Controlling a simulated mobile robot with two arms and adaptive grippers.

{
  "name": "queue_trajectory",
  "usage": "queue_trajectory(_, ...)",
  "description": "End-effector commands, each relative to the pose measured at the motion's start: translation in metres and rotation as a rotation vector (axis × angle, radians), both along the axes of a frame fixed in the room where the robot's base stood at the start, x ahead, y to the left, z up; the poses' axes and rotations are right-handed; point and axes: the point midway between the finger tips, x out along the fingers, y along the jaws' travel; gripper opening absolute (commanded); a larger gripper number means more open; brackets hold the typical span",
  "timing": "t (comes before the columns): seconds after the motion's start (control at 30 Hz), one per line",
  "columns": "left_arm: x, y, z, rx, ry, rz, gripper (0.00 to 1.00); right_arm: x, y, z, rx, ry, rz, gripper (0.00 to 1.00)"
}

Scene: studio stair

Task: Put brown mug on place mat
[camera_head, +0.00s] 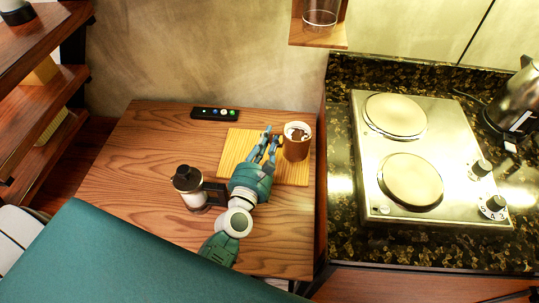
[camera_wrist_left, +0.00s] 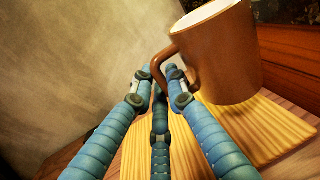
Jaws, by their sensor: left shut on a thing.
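The brown mug (camera_head: 297,148) is upright at the right part of the yellow wooden place mat (camera_head: 233,150). It also shows large at the upper right of the left wrist view (camera_wrist_left: 222,60), with the mat (camera_wrist_left: 262,130) below it. I cannot tell whether the mug's base touches the mat. My left gripper (camera_head: 269,143) is left of the mug with its blue fingers shut on the handle, as the left wrist view shows (camera_wrist_left: 160,77). My right gripper is not in view.
A dark-topped bottle or grinder (camera_head: 190,187) stands left of my left wrist on the wooden table (camera_head: 140,165). A black remote (camera_head: 215,114) lies behind the mat. A two-plate hob (camera_head: 372,150) is to the right. A small shelf (camera_head: 318,37) holding a glass hangs above.

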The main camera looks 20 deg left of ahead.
Motion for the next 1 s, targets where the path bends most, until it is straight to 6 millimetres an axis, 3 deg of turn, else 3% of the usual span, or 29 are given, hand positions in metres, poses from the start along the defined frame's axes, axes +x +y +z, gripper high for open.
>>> queue_trajectory(0.23, 0.001, 0.0, -0.01, -0.001, -0.005, 0.001, 0.0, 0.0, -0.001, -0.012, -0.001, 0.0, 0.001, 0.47)
queue_trajectory(0.5, 0.001, 0.0, -0.043, -0.002, -0.006, 0.001, 0.0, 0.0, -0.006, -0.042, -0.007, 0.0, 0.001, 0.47)
queue_trajectory(1.0, 0.001, 0.0, -0.049, -0.002, -0.006, 0.001, 0.0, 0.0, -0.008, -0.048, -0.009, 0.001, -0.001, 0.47)
